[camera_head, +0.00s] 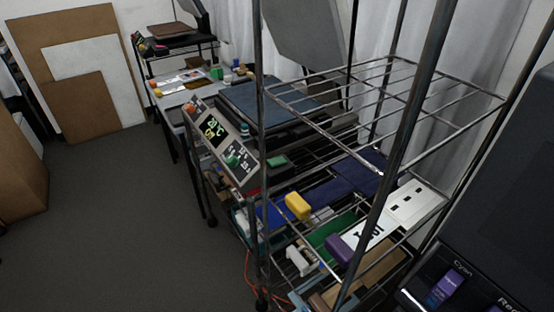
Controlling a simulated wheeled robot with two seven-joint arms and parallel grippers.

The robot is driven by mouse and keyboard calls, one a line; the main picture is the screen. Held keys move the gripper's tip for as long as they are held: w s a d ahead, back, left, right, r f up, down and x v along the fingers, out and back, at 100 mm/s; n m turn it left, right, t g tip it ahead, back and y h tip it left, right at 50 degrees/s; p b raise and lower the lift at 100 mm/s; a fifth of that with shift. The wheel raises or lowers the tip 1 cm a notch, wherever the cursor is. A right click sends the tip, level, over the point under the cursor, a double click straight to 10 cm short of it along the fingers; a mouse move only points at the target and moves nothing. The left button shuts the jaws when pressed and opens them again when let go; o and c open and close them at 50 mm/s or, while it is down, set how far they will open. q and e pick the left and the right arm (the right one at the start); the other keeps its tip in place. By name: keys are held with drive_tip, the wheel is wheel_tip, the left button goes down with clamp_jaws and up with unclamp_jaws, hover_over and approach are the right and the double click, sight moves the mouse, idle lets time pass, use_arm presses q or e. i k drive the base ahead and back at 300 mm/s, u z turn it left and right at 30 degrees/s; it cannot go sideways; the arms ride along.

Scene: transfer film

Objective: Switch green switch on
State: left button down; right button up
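A tilted control panel (219,139) on the heat press sits left of the middle, beyond the near wire rack. It has a lit green display (213,130) that seems to read 20 °C. A small green switch or knob (233,160) is on the lower part of the panel, beside white markings. Its position, on or off, is too small to tell. An orange knob or button (193,107) is at the panel's upper end. Neither of my grippers is in view.
A metal wire rack (325,133) stands close in front, with a yellow block (297,205) and a purple block (339,249) on lower shelves. A dark machine marked Cyan (447,285) is at the right. Boards (79,106) lean on the back wall. Grey floor (130,215) is clear at left.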

sight(278, 161)
drive_tip(key=z, duration=2.45)
drive_tip(key=k, duration=1.05)
drive_tip(key=u, duration=1.35)
drive_tip(key=i, duration=1)
